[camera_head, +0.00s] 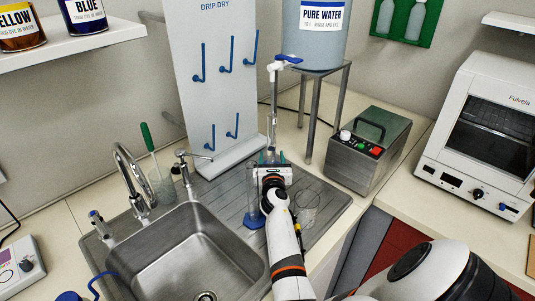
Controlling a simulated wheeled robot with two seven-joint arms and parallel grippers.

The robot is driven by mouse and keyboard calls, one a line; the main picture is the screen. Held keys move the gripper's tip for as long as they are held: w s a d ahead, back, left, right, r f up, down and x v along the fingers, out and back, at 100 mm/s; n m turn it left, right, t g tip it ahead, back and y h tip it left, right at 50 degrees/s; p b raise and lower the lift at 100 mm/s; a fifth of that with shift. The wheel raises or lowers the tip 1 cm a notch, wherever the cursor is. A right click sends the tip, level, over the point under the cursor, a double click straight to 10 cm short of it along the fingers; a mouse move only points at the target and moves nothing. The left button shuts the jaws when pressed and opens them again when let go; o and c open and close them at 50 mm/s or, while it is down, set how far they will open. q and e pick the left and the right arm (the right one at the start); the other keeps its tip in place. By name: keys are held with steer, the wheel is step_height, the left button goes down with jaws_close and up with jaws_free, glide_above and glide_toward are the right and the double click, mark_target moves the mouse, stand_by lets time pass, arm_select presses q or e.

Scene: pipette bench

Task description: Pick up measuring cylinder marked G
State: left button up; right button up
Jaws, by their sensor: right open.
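A clear cylinder with a blue foot (255,221) stands on the ribbed steel drainboard, just left of my right wrist. Its upper part is hidden behind my right gripper, and no letter G can be read on it. My right gripper (271,157) reaches in from the front over the drainboard with its jaws open. Whether the cylinder lies between the fingers cannot be told. My left gripper is not in view.
A clear glass vessel (307,207) stands right of my right wrist. The sink (190,255) is at left, with a drip-dry peg board (222,80) behind. A water tank (316,40) on a stand (309,120) and a steel bath (368,148) are at right.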

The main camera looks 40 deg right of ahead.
mark_target(272, 146)
steer(key=shift+w+d, duration=0.25)
steer(key=shift+w, duration=0.05)
steer(key=shift+w+d+r+b, duration=0.1)
steer(key=shift+w+d+b, duration=0.2)
steer(key=shift+w+d, duration=0.2)
steer(key=b+x, duration=0.2)
steer(key=x, duration=0.3)
jaws_close()
steer(key=shift+s+r, duration=0.1)
steer(key=shift+r, duration=0.05)
